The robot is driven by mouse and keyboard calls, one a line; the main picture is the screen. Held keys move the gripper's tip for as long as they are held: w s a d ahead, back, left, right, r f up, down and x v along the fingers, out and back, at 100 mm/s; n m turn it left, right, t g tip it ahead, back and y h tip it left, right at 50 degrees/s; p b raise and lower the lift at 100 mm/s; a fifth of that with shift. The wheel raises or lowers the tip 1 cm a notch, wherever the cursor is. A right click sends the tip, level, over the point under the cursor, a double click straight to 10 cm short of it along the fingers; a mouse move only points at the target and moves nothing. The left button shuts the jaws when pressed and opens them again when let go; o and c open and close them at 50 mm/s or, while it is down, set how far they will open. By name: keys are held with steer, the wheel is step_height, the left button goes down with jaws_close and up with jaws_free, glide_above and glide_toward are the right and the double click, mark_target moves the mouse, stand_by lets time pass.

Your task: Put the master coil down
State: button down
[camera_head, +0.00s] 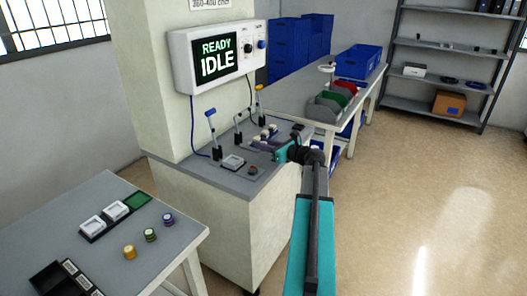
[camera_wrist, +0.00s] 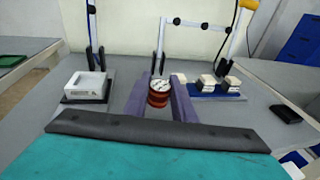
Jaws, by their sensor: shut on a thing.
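My gripper (camera_head: 264,147) is over the bench top beside the pillar, its purple fingers pointing away from my arm. In the wrist view my gripper (camera_wrist: 158,92) is shut on a short red coil with a pale top, the master coil (camera_wrist: 158,98), held upright between the fingers. I cannot tell whether its underside touches the bench. In the head view the coil cannot be made out clearly. A white square nest on a dark base (camera_wrist: 86,87) stands left of the fingers. A blue tray (camera_wrist: 217,92) with pale blocks stands right of them.
Lever clamps (camera_head: 211,122) stand along the back of the bench. A control box (camera_head: 217,55) reads READY IDLE. The left table (camera_head: 170,243) holds yellow, green and purple coils. A small black item (camera_wrist: 285,114) lies at the right. Bare bench shows around the nest.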

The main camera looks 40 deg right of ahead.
mark_target(263, 156)
steer(key=shift+w+d, duration=0.2)
steer(key=shift+w+d+f, duration=0.1)
steer(key=shift+w+f, duration=0.05)
steer(key=shift+f, duration=1.65)
steer(key=shift+f, duration=0.15)
steer(key=c, duration=1.5)
jaws_free()
steer(key=shift+o, duration=0.2)
steer(key=shift+s+r, duration=0.2)
steer(key=s+r, duration=0.1)
steer(key=s, duration=1)
steer(key=shift+s+d+r, duration=0.2)
steer(key=shift+s+r, duration=0.1)
steer(key=shift+r, duration=0.05)
